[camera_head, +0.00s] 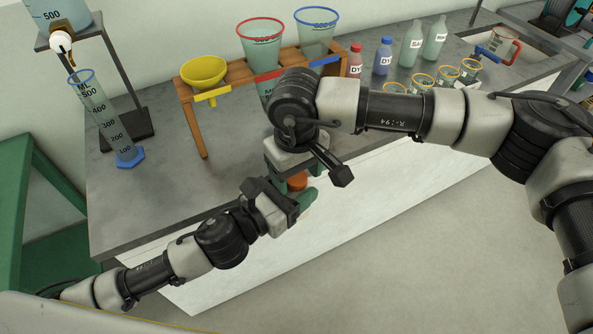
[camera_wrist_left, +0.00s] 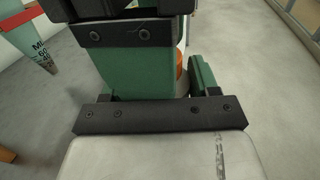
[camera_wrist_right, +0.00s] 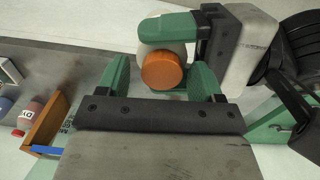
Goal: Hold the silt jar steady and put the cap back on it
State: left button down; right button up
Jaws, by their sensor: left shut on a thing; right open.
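The silt jar (camera_wrist_right: 148,48) shows as a pale rounded body in the right wrist view. My left gripper (camera_head: 303,197) is shut on it, with green fingers along its sides. The orange cap (camera_wrist_right: 163,71) is at the jar's top; I cannot tell if it is fully seated. It also shows in the head view (camera_head: 298,181) and as a sliver in the left wrist view (camera_wrist_left: 182,82). My right gripper (camera_wrist_right: 161,82) is open, its fingers on either side of the cap with gaps visible. Most of the jar is hidden by the grippers.
The grey bench (camera_head: 135,205) is behind the grippers, which are near its front edge. A wooden rack (camera_head: 190,123) holds a yellow funnel (camera_head: 204,72) and cones. A measuring cylinder (camera_head: 105,118) stands left. Bottles (camera_head: 411,45) and small cups stand back right.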

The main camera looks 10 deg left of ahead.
jog(key=shift+s+a+r, duration=0.1)
jog(key=shift+r, duration=2.2)
jog(key=shift+c, duration=1.1)
notch_tip(320, 180, up, 3)
jog(key=n, duration=0.3)
jog(key=shift+r, duration=0.2)
jog(key=shift+f, duration=4.05)
